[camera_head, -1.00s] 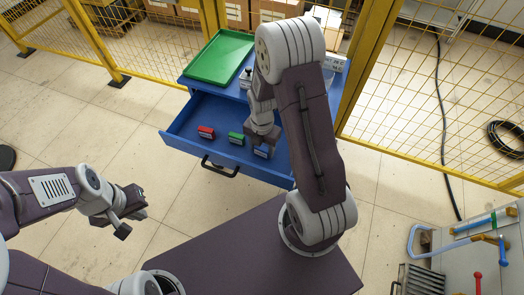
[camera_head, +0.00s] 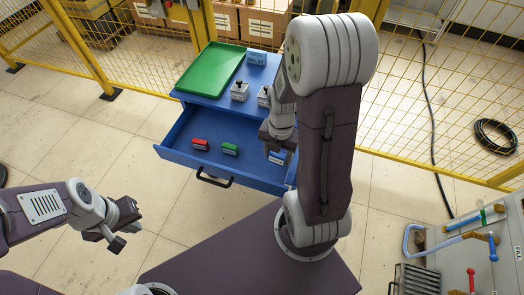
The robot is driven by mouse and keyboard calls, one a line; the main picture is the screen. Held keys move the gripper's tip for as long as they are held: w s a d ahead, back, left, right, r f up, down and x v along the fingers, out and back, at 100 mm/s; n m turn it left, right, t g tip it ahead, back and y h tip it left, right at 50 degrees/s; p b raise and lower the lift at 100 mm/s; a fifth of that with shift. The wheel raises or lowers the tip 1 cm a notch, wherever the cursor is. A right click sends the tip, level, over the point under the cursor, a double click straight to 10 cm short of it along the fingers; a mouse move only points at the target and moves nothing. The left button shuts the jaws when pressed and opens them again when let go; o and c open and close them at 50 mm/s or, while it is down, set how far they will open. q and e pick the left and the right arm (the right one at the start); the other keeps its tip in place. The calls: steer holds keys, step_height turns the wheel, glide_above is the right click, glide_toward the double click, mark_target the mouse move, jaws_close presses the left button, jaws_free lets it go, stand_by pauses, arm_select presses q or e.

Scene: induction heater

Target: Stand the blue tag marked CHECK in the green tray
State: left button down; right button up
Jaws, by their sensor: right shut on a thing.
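A blue tag with a pale label (camera_head: 277,157) is at the right end of the open blue drawer; its lettering is too small to read. My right gripper (camera_head: 276,147) reaches down over it and is shut on it. My forearm hides part of that area. I cannot tell how far the tag is above the drawer floor. The green tray (camera_head: 213,68) lies flat and empty on top of the cabinet, behind and left of the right gripper. My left gripper (camera_head: 128,229) is open and empty over the floor at left, away from the cabinet.
A red tag (camera_head: 200,144) and a green tag (camera_head: 230,149) stand in the drawer (camera_head: 180,151). Beside the tray are a blue sign block (camera_head: 257,57) and grey items with black knobs (camera_head: 239,92). Yellow mesh fencing stands behind.

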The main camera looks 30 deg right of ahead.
steer(key=shift+s+d+r, duration=0.4)
steer(key=shift+s+r, duration=0.1)
steer(key=shift+s, duration=0.2)
steer(key=shift+s+d+r, duration=0.4)
steer(key=shift+s+r, duration=0.05)
steer(key=shift+s, duration=0.25)
